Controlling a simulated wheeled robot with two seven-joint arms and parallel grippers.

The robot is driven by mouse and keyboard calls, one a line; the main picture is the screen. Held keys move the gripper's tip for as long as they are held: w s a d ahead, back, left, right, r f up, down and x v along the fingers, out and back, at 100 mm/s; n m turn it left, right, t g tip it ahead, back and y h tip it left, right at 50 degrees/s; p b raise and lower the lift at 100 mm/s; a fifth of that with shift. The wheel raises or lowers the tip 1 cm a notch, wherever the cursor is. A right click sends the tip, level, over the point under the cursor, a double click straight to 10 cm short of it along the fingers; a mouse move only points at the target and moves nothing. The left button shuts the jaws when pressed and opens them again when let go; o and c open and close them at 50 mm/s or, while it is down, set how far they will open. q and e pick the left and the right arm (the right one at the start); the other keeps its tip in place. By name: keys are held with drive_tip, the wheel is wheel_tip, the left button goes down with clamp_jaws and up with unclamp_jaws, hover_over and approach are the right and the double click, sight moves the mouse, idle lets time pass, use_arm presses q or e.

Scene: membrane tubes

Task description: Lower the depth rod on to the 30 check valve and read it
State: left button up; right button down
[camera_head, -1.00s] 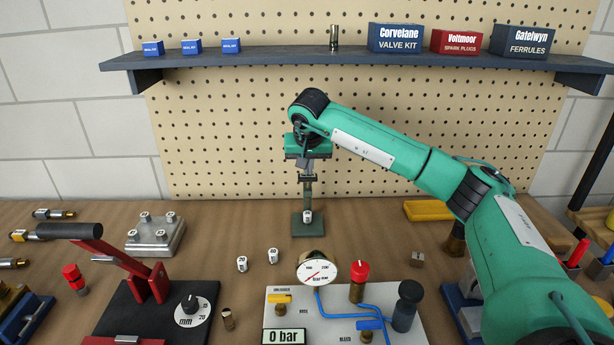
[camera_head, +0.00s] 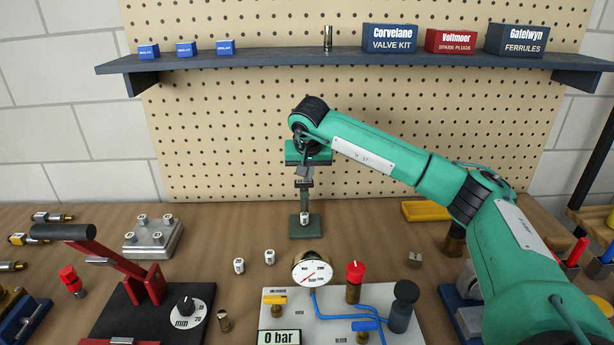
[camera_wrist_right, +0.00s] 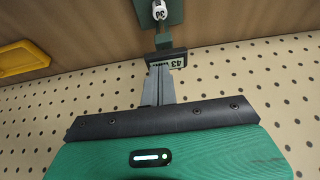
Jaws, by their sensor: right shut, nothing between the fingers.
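The depth gauge is a green stand (camera_head: 306,231) at the back middle of the bench, with an upright post and a dark head (camera_head: 304,184). The white 30 check valve (camera_head: 304,218) stands upright on its base; its number shows in the right wrist view (camera_wrist_right: 160,12). The head's small display (camera_wrist_right: 178,64) reads 43 mm, partly covered by a finger. My right gripper (camera_head: 304,174) is shut and empty, pointing down at the top of the gauge head. Its fingertips (camera_wrist_right: 158,68) overlap the head; I cannot tell whether they touch. The rod is mostly hidden. My left gripper is out of view.
Two white valves (camera_head: 254,261) stand in front of the gauge. A pressure panel (camera_head: 345,298) reading 0 bar and a red-handled press (camera_head: 150,285) stand nearer. A pegboard (camera_head: 230,130) and a shelf (camera_head: 270,60) are behind. A yellow tray (camera_head: 425,210) lies right.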

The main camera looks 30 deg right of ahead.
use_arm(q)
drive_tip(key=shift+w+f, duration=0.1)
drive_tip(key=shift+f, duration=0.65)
use_arm(e)
drive_tip(key=shift+s+d+f, duration=0.1)
drive_tip(key=shift+s+f, duration=0.05)
drive_tip(key=shift+f, duration=0.85)
drive_tip(key=shift+r, duration=0.45)
drive_tip(key=shift+w+a+r+p, duration=0.3)
drive_tip(key=shift+r+p, duration=0.25)
drive_tip(key=shift+p, duration=0.05)
drive_tip(key=shift+w+a+r+p, duration=0.25)
drive_tip(key=shift+a+r+p, duration=0.05)
drive_tip(key=shift+r+p, duration=0.55)
drive_tip(key=shift+r, duration=0.05)
wheel_tip(320, 180, up, 2)
drive_tip(key=shift+s+d+r+p, duration=0.1)
drive_tip(key=shift+s+d+p, duration=0.05)
drive_tip(key=shift+p, duration=0.8)
drive_tip(key=shift+r, duration=0.25)
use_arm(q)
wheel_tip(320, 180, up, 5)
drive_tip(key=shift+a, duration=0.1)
